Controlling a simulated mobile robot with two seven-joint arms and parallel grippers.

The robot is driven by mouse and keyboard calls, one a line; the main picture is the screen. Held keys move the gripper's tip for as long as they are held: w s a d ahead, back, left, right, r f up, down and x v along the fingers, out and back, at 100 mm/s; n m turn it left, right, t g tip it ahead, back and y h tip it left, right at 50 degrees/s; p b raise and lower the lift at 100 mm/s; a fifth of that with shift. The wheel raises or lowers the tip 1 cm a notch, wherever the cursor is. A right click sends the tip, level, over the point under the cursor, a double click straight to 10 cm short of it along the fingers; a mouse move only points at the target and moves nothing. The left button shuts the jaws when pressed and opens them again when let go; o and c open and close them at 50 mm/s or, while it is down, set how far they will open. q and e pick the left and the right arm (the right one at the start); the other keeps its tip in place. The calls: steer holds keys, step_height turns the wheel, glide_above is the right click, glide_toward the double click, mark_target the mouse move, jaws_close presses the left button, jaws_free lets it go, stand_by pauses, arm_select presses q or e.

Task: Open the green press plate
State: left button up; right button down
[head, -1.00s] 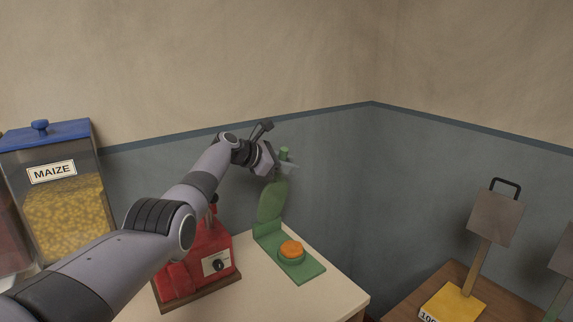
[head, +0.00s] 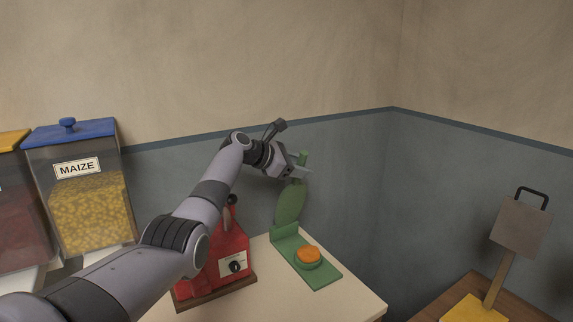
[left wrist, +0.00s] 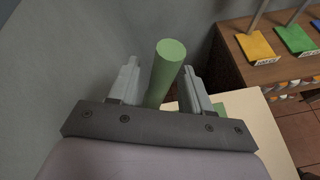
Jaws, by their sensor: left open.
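The green press stands on the pale counter with its upper plate (head: 291,203) raised nearly upright by the wall. Its green base (head: 325,280) lies flat and bears a round orange patty (head: 309,254). A round green handle (head: 303,158) sticks up at the plate's top. My left gripper (head: 300,172) is open at this handle. In the left wrist view the handle (left wrist: 168,62) stands between the two fingers of my left gripper (left wrist: 160,72), with a gap visible to each side. My right gripper is in neither view.
A red machine (head: 228,252) with a dial stands left of the press, beneath my left arm. A maize bin (head: 92,215) with a blue lid is farther left. The wall corner is close behind. A brown table (head: 466,286) with a yellow-based press (head: 473,311) stands at the right.

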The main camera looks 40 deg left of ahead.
arm_select(q)
steer(key=shift+v, duration=2.5)
steer(key=shift+d+f, duration=0.1)
